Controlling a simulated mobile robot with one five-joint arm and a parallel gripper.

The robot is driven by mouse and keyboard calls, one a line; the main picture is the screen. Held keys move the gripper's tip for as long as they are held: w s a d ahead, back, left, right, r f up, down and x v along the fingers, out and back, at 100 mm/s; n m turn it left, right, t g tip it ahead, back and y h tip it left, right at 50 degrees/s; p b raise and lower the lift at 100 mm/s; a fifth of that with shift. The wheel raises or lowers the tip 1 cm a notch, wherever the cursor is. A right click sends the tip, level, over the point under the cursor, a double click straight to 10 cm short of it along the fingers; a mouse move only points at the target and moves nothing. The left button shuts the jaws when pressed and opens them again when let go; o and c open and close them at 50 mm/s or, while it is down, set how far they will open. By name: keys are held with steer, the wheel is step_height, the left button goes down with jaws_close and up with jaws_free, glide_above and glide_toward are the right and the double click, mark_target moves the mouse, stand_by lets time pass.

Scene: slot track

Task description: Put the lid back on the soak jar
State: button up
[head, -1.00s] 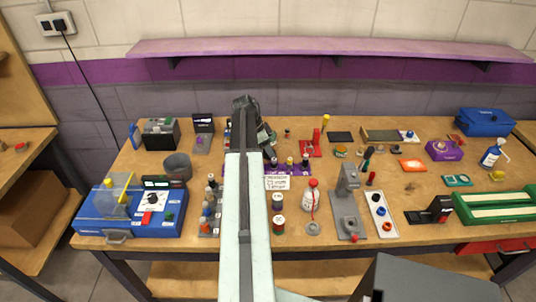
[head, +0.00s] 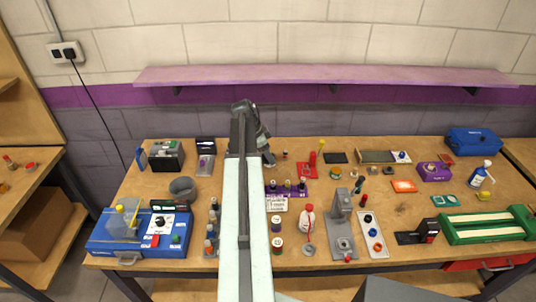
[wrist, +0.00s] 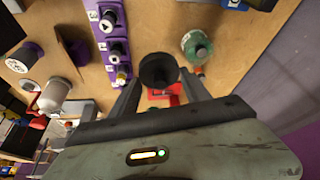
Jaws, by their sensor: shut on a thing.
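My gripper (wrist: 160,92) shows in the wrist view, with its two fingers on either side of a dark round piece (wrist: 158,70), which looks like the lid. The fingers are shut on it, and it is held above the bench. A clear jar with green in it (wrist: 196,46), probably the soak jar, stands on the bench just right of and beyond the held piece, apart from it. In the head view my gripper (head: 268,160) is at the far end of my arm, over the back of the bench. The held piece and the jar are not clearly seen there.
A purple rack with small bottles (head: 300,190) stands close to my gripper; it also shows in the wrist view (wrist: 116,50). A red object (head: 311,163) lies to the right. A grey cup (head: 182,188) is at left. The purple shelf (head: 330,76) runs along the wall.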

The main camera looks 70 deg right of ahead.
steer(key=shift+w+d+f, duration=0.1)
steer(key=shift+w+d, duration=0.05)
steer(key=shift+d, duration=0.2)
steer(key=d, duration=0.2)
steer(key=w+d+r+p, duration=0.1)
steer(key=d, duration=0.2)
steer(key=w+d, duration=0.1)
steer(key=d, duration=0.1)
steer(key=shift+w+d+r, duration=0.15)
steer(key=shift+d, duration=0.2)
steer(key=shift+d+r+p, duration=0.2)
steer(key=shift+p, duration=0.15)
steer(key=shift+s+a+f+b, duration=0.15)
steer(key=shift+s+f+b, duration=0.05)
steer(key=shift+b, duration=0.1)
step_height(320, 180, down, 6)
steer(key=b, duration=0.6)
steer(key=shift+f, duration=0.15)
steer(key=shift+f, duration=0.1)
stand_by(0.4)
steer(key=o, duration=1.8)
